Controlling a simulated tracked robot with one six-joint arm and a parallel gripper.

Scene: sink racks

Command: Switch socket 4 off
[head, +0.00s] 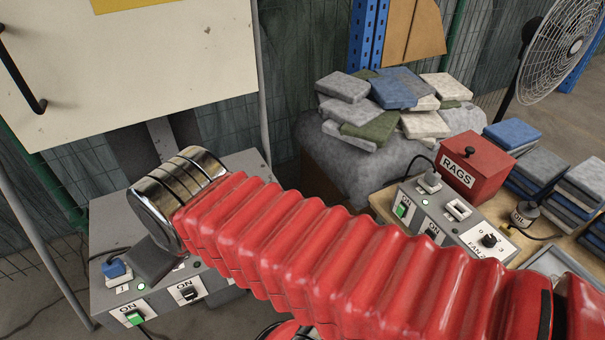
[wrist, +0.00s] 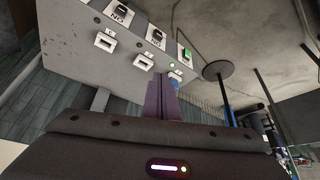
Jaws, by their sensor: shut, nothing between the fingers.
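No label reading 4 is legible, so I cannot tell which socket is socket 4. A grey socket box (head: 215,172) stands under my arm at the left. It has a blue plug (head: 114,268), a green switch (head: 134,317) and a black switch (head: 188,294). In the wrist view this box (wrist: 75,55) appears inverted, with a green switch (wrist: 186,53), black switches and white sockets. My gripper (wrist: 163,78) is shut and empty, its fingers beside the blue plug (wrist: 174,82). My arm hides part of the box in the head view.
A white cabinet (head: 130,60) hangs upper left.

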